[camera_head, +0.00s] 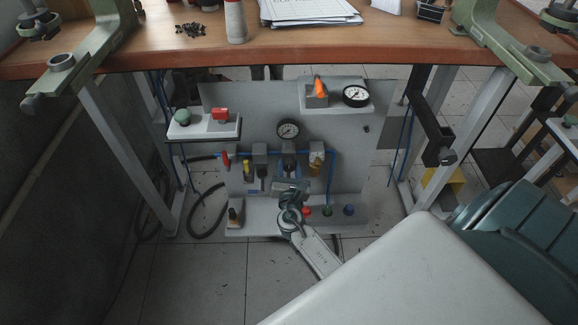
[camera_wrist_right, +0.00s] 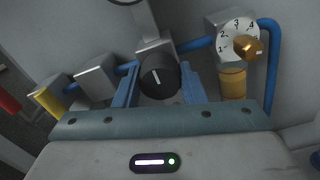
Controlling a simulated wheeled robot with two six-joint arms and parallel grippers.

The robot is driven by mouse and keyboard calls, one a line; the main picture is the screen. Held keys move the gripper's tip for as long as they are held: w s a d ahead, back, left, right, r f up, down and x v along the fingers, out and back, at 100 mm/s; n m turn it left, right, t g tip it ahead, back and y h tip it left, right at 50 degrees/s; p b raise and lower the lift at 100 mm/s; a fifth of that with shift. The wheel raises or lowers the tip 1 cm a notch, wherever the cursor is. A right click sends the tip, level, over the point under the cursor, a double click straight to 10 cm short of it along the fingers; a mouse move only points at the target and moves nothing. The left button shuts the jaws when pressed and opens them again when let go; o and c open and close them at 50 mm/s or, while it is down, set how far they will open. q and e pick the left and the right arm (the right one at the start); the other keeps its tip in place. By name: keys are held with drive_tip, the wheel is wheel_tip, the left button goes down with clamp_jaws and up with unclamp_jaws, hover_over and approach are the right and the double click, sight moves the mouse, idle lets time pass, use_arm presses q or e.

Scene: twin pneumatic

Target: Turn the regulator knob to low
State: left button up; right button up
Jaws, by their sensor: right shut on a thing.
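The regulator knob (camera_wrist_right: 158,78) is black with a white line, which points up and slightly left in the right wrist view. My right gripper (camera_wrist_right: 160,86) is shut on it, with one blue finger on each side. In the head view the right gripper (camera_head: 290,178) reaches the middle of the grey panel, below a round gauge (camera_head: 288,129), and hides most of the knob. No low marking can be read around the knob. My left gripper is not in view.
A numbered dial with a brass knob (camera_wrist_right: 248,46) sits right of the regulator. A yellow-handled part (camera_wrist_right: 47,101) is at left. Red (camera_head: 306,211), green (camera_head: 327,210) and blue (camera_head: 349,210) buttons stand on the lower ledge. The wooden tabletop (camera_head: 330,46) overhangs the panel.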

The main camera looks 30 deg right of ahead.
drive_tip(key=shift+f, duration=0.1)
idle(0.3)
drive_tip(key=o, duration=1)
drive_tip(key=shift+s, duration=0.1)
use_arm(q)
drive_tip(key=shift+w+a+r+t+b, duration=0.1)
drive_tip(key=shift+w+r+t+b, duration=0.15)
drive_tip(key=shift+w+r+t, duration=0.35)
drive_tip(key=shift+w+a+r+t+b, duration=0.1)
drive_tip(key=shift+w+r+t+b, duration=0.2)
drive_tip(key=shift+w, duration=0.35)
use_arm(e)
drive_tip(key=v, duration=1)
drive_tip(key=shift+s+a, duration=0.2)
drive_tip(key=shift+s, duration=0.1)
